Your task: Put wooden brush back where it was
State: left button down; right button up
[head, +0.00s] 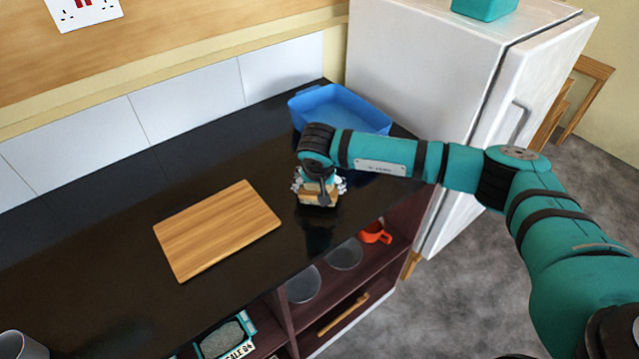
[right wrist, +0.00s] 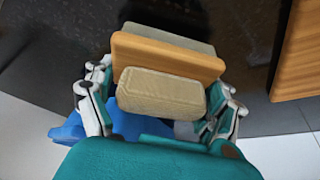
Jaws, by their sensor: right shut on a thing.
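My right gripper (head: 319,188) is over the dark counter, between the cutting board and the blue tray. It is shut on the wooden brush (head: 316,197), a small block of wood with pale beige parts. In the right wrist view, the brush (right wrist: 165,55) sits between the two fingers of the gripper (right wrist: 160,108). Its wooden slab has a beige block on the near side and a paler layer behind. A dark reflection shows below it on the counter; I cannot tell whether it touches the surface. My left gripper is out of view.
A wooden cutting board (head: 217,230) lies left of the gripper. A blue tray (head: 345,108) stands behind, beside a white fridge (head: 425,70).

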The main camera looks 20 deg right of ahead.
jog(key=shift+f, duration=0.35)
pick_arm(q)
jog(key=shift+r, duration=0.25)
pick_arm(e)
jog(key=shift+f, duration=0.15)
jog(key=shift+f, duration=0.15)
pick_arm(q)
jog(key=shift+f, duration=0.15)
pick_arm(e)
jog(key=o, duration=0.9)
jog(key=shift+c, duration=0.2)
jog(key=shift+r, duration=0.25)
jog(key=shift+s+a+r, duration=0.1)
jog(key=shift+r, duration=0.2)
pick_arm(q)
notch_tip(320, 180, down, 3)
jog(key=b, duration=0.3)
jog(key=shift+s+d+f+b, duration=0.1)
jog(key=shift+b, duration=0.2)
pick_arm(e)
jog(key=v, duration=1.1)
